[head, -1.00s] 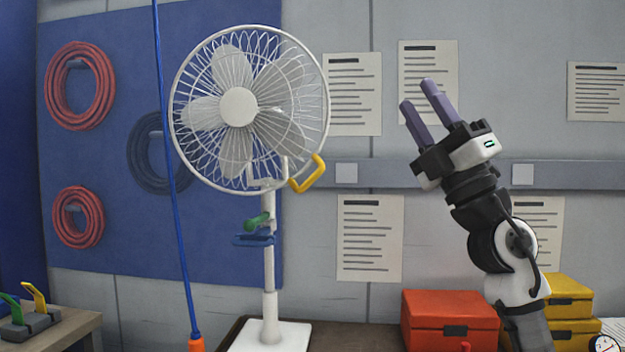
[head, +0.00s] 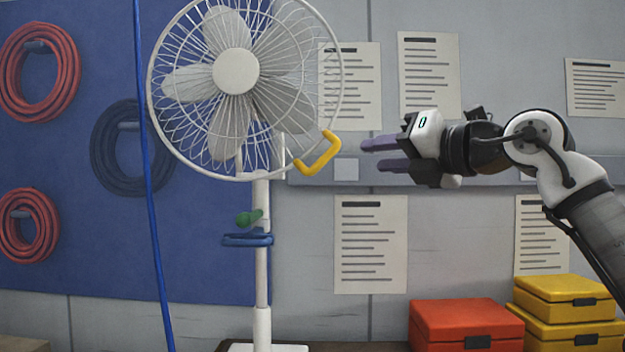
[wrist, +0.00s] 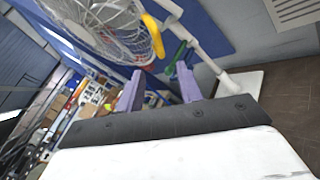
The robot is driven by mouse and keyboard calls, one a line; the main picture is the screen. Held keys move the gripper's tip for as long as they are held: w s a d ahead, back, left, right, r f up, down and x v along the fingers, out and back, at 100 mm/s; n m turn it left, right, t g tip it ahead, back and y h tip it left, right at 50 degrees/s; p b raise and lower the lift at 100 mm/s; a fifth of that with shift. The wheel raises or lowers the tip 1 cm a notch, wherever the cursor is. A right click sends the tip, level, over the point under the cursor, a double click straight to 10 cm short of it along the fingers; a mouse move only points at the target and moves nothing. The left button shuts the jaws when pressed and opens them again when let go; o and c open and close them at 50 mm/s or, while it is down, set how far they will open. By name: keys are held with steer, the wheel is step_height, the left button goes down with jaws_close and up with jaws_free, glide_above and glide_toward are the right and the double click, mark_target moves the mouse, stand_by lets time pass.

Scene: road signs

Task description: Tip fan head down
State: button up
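A white standing fan (head: 236,75) with a round wire cage stands left of centre in the head view. A yellow handle (head: 318,154) sticks out at the lower right of its cage. In the wrist view the fan cage (wrist: 100,22) and yellow handle (wrist: 153,36) lie beyond the fingers (wrist: 157,82).
A red box (head: 465,325) and stacked yellow boxes (head: 565,310) stand at the lower right, below my arm. Papers and coiled hoses hang on the wall behind.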

mark_target(328, 158)
steer(key=p+x, duration=0.1)
steer(key=x, duration=0.5)
steer(key=p+x, duration=0.2)
steer(key=x, duration=0.4)
steer(key=shift+a+r+p, duration=0.2)
steer(key=shift+p, duration=0.1)
steer(key=shift+w+a+f, duration=0.1)
steer(key=shift+w+a, duration=0.25)
steer(key=shift+w, duration=0.1)
jaws_close()
